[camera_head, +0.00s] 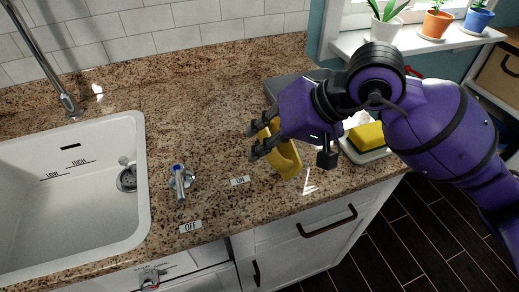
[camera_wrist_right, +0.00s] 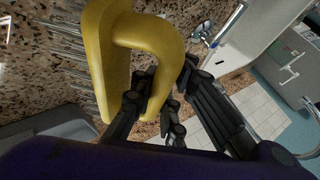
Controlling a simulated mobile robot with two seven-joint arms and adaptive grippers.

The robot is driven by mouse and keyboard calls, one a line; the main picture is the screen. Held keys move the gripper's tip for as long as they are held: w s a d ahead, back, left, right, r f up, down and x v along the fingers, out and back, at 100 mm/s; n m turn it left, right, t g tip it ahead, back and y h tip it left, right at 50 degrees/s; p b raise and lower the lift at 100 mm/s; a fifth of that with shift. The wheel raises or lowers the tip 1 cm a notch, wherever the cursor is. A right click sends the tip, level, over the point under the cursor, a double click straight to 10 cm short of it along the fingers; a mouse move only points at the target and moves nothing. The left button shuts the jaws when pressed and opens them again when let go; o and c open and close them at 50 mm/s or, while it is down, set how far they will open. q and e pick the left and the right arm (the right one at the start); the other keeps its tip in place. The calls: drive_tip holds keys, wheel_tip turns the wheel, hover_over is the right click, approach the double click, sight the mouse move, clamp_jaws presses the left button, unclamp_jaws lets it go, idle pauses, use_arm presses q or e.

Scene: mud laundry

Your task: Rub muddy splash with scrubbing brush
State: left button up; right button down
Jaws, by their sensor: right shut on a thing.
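The yellow scrubbing brush (camera_head: 286,160) is in my right gripper (camera_head: 257,140), over the granite counter between the tap lever and the sponge. In the right wrist view the brush (camera_wrist_right: 106,60) shows its looped yellow handle, with grey bristles along the left side. The black fingers of my right gripper (camera_wrist_right: 165,95) are around the handle loop and shut on it. I cannot tell whether the bristles touch the counter. I cannot make out a muddy splash in either view. My left gripper is not in view.
A white sink (camera_head: 143,190) is on the left, with a blue-marked tap lever (camera_head: 179,182) beside it. A yellow and green sponge (camera_head: 367,136) sits on a white dish (camera_head: 369,158) at right. A grey tray (camera_head: 285,84) lies behind my arm. The counter's back middle is clear.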

wheel_tip(320, 180, up, 2)
drive_tip(key=shift+a+r, duration=0.1)
drive_tip(key=shift+r+p, duration=0.55)
drive_tip(key=shift+r, duration=0.45)
